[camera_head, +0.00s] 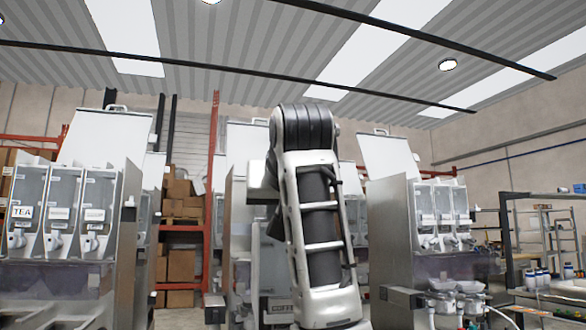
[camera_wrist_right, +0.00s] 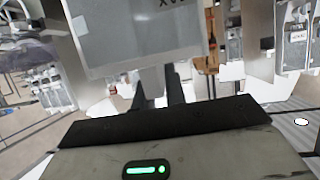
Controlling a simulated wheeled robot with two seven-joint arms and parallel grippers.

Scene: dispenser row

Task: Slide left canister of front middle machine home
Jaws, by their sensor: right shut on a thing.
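The front middle machine (camera_head: 238,225) stands behind my raised right arm in the head view, which covers most of its front. Its canisters are hidden there. In the right wrist view a greyish translucent canister (camera_wrist_right: 125,35) fills the top, close in front of my right gripper (camera_wrist_right: 158,88). How far the canister sits in the machine cannot be told. My left gripper is in neither view.
A left machine (camera_head: 125,230) with several canisters, one labelled TEA (camera_head: 25,212), stands at the left. A right machine (camera_head: 395,235) holds several canisters (camera_head: 445,215), with bowls (camera_head: 455,290) below. Shelving with boxes (camera_head: 180,265) is behind. Gaps separate the machines.

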